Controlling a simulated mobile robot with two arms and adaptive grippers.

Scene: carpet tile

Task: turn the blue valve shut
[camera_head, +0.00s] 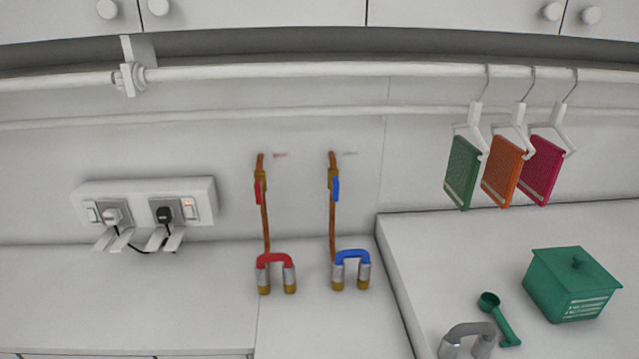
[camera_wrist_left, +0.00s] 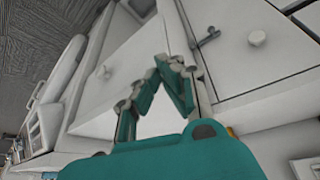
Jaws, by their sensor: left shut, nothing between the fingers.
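The blue valve (camera_head: 336,188) is a small lever handle on a copper pipe (camera_head: 332,225) on the wall, right of centre in the head view. Its handle hangs straight down, along the pipe. A blue hose bend (camera_head: 352,256) sits at the pipe's lower end. My left gripper (camera_wrist_left: 170,64), with teal fingers, shows only in its wrist view. Its fingers are closed together and empty, with white cabinet fronts behind them. The valve is not seen in that view. My right gripper is not in view.
A red valve (camera_head: 258,191) is on a matching pipe to the left, above a red bend (camera_head: 275,259). A power socket strip (camera_head: 147,202) is further left. Cloths hang from the rail (camera_head: 320,70) at right, above a green box (camera_head: 571,285) and green scoop (camera_head: 500,320).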

